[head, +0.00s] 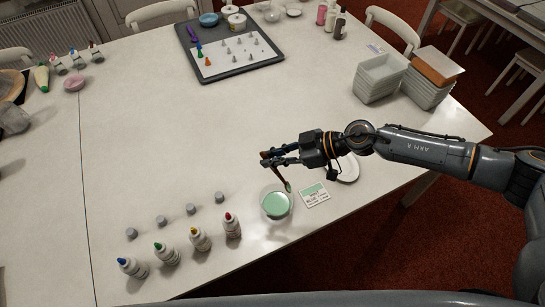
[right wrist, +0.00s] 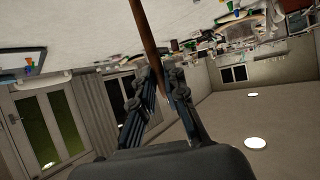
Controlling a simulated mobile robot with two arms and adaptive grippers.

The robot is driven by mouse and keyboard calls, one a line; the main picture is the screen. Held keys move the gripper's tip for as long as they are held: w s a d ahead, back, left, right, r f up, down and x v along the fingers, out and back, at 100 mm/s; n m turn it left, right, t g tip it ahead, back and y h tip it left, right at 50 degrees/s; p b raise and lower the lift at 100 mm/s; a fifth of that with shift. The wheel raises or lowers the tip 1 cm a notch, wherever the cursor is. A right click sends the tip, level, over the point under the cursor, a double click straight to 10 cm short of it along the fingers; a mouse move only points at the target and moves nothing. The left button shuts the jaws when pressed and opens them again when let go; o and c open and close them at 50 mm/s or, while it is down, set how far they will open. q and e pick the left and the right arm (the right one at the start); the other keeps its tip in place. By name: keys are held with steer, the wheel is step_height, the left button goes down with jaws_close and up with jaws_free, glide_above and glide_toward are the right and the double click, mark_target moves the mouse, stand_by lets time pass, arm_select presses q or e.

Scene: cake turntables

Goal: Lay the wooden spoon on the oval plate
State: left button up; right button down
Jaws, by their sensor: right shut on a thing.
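The wooden spoon (head: 281,177) is a thin brown stick in the head view, tilted, with its greenish lower end just above or at a round tub of green stuff (head: 276,205); I cannot tell if they touch. My right gripper (head: 268,158) is shut on the spoon near its upper part. The right wrist view shows the brown handle (right wrist: 144,35) between the fingers (right wrist: 155,75). The white oval plate (head: 350,169) lies on the table right of the gripper, partly hidden by my right wrist. My left gripper is not in view.
A small green-and-white card (head: 314,194) lies between tub and plate. Several capped bottles (head: 232,226) and grey pieces (head: 191,209) stand at the front left. Stacked white trays (head: 380,76) are at the right, and a dark-framed board (head: 228,68) is at the back. The table's middle is clear.

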steer(key=d+f+n+g+h+b, duration=0.1)
steer(key=d+f+n+h+b, duration=0.3)
steer(key=d+f+n+b, duration=0.1)
steer(key=w+d+f+n+g+h+b, duration=0.1)
steer(key=d+f+n+g+h+b, duration=0.1)
steer(key=d+f+n+h+b, duration=0.2)
steer(key=w+d+f+n+g+h+b, duration=0.1)
steer(key=d+f+n+h+b, duration=0.3)
steer(key=d+f+n+b, duration=0.3)
steer(key=shift+w+d+f+n, duration=0.1)
steer(key=shift+d+f+n, duration=0.3)
steer(key=shift+d+n, duration=0.4)
steer(key=shift+w+d+f+n, duration=0.1)
steer(key=shift+d+f+n, duration=0.3)
steer(key=shift+n, duration=0.75)
steer(key=shift+w+d+f+n, duration=0.1)
steer(key=shift+d+f+n, duration=0.25)
steer(key=shift+d+n, duration=0.5)
steer(key=d+n+b, duration=0.1)
steer(key=d, duration=0.2)
steer(key=w+d+n+t+b, duration=0.1)
steer(key=d, duration=0.2)
steer(key=d+b, duration=0.1)
steer(key=d, duration=0.2)
steer(key=shift+w+d+n+t+b, duration=0.25)
steer(key=shift+d+n+t+b, duration=0.05)
steer(key=shift+n+t+b, duration=0.1)
steer(key=shift+f+b, duration=1.8)
steer(key=shift+f, duration=0.8)
